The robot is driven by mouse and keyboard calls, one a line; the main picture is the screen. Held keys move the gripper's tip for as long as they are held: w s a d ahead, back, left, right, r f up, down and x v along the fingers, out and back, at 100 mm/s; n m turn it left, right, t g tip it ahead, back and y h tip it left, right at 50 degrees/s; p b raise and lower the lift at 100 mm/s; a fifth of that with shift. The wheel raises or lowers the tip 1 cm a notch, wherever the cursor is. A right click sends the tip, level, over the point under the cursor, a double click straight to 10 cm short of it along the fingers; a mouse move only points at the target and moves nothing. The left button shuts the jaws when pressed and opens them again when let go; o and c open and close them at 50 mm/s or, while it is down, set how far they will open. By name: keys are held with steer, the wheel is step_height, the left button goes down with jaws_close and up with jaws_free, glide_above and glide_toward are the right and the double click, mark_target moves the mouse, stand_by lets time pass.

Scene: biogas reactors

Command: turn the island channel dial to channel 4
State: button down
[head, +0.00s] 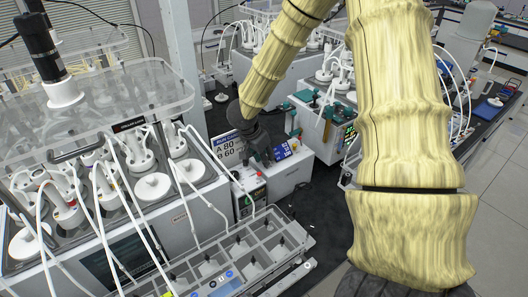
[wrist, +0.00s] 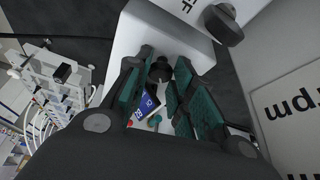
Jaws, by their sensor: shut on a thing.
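My gripper (head: 266,157) is at the white island unit (head: 290,172), beside its blue label (head: 281,152). In the wrist view, the two teal-padded fingers of my gripper (wrist: 167,66) stand on either side of a black dial (wrist: 160,70) on the white housing (wrist: 133,32), shut on it. The blue label (wrist: 149,103) shows partly between the fingers. The dial is hidden behind my gripper in the head view. I cannot read which channel the dial points to.
A sign reading A 80 B 60 (head: 227,149) stands left of my gripper. A small control box (head: 248,190) is just below. Reactor vessels (head: 152,187) with white tubes crowd the left bench.

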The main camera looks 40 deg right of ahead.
stand_by(0.3)
steer(key=c, duration=1.2)
jaws_free()
steer(key=shift+r, duration=0.1)
step_height(320, 180, up, 10)
